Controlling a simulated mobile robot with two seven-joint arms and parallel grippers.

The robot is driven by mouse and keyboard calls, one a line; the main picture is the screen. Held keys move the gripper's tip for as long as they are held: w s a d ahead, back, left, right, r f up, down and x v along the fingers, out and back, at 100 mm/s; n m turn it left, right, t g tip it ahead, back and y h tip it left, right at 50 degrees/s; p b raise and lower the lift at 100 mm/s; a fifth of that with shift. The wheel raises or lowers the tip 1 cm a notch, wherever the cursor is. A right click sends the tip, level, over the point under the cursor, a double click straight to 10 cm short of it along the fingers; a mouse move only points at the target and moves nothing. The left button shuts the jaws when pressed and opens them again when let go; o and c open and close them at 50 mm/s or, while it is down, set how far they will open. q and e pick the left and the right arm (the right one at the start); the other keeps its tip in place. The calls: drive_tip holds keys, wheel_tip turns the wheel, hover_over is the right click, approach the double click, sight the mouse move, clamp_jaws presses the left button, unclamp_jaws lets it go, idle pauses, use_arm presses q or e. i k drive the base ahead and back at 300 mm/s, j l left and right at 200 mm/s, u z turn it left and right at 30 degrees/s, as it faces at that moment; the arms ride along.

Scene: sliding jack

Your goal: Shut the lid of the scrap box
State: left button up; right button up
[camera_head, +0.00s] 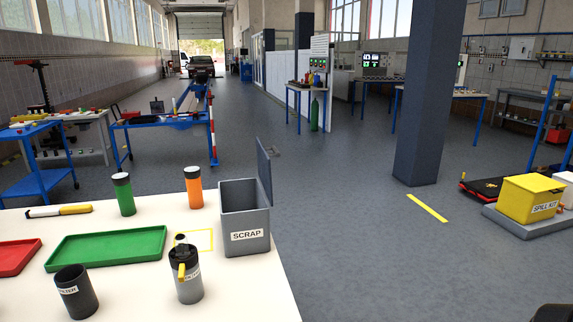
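The grey scrap box (245,220) stands at the right edge of the white table, with a label reading SCRAP on its front. Its lid (265,172) is open and stands nearly upright along the box's right side. A small tab (273,152) sticks out to the right near the lid's top. The box's top is uncovered, and its floor is hidden from this angle.
On the white table (225,300) are a green tray (108,248), a red tray (15,257), a dark cup (75,292), a grey canister (187,275), a green bottle (124,195) and an orange bottle (194,188). Open floor lies right of the box.

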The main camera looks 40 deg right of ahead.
sight(264, 163)
drive_tip(key=k+l, duration=0.1)
drive_tip(key=l, duration=0.4)
drive_tip(key=k+l+z, duration=0.15)
drive_tip(key=l, duration=0.85)
drive_tip(key=k+l+z, duration=0.15)
drive_tip(key=l, duration=0.35)
drive_tip(key=u, duration=0.5)
drive_tip(key=i+l+u, duration=0.15)
drive_tip(key=l+u, duration=0.3)
drive_tip(key=i+l+u, duration=0.1)
drive_tip(key=l+u, duration=0.65)
drive_tip(key=l, duration=0.4)
